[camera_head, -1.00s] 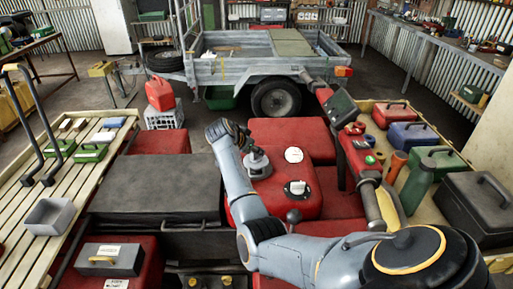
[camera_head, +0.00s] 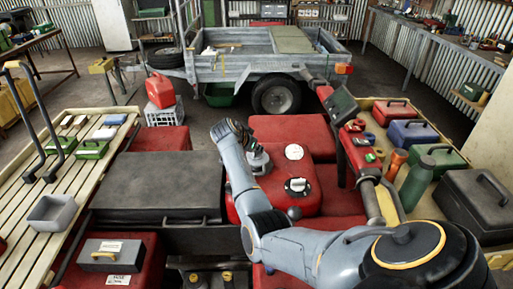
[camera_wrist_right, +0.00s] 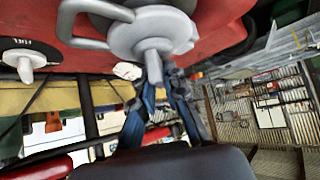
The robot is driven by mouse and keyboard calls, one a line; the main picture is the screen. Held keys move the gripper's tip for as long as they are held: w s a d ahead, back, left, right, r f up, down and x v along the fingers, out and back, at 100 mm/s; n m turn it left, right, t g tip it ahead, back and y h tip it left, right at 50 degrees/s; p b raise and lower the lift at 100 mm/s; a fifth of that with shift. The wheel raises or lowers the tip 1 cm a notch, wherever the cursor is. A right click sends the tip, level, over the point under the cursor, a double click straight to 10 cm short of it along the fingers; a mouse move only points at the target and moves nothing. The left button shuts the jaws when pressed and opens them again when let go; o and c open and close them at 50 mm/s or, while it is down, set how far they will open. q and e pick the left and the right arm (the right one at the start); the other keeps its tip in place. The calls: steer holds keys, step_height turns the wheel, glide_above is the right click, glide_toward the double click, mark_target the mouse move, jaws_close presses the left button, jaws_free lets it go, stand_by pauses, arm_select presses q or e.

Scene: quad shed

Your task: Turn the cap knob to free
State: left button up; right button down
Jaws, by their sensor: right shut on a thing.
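The cap knob (camera_head: 259,162) is a grey round cap on the red tank top, just left of a white round cap (camera_head: 294,152). In the right wrist view the cap knob (camera_wrist_right: 165,30) is a broad grey disc with a short stem. My right gripper (camera_wrist_right: 154,72) has its blue fingers closed together at that stem. In the head view my right gripper (camera_head: 254,152) reaches the cap from behind and above, and its fingertips are mostly hidden. My left gripper is not in view.
A white FUEL knob (camera_head: 297,186) sits nearer on the tank and shows in the wrist view (camera_wrist_right: 25,66). A grey bent bar (camera_wrist_right: 70,22) runs beside the cap. The handlebar (camera_head: 362,160) stands right of the tank; a black box (camera_head: 160,185) lies left.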

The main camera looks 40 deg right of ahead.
steer(key=shift+r+n+t+p, duration=0.15)
steer(key=shift+n+t+p, duration=0.35)
steer(key=shift+n+p, duration=0.3)
steer(key=n+t+y+p, duration=0.1)
steer(key=n+t+p, duration=0.1)
steer(key=p, duration=0.1)
steer(key=shift+r+n+p, duration=0.1)
steer(key=shift+n+p, duration=0.2)
steer(key=shift+n+t+y+p, duration=0.6)
steer(key=shift+n+p, duration=0.3)
steer(key=shift+p, duration=0.1)
steer(key=shift+f+n+t+y+p, duration=0.2)
steer(key=shift+n+t+y+p, duration=0.15)
steer(key=shift+n+p, duration=0.3)
steer(key=c, duration=1.4)
jaws_free()
steer(key=shift+f, duration=0.1)
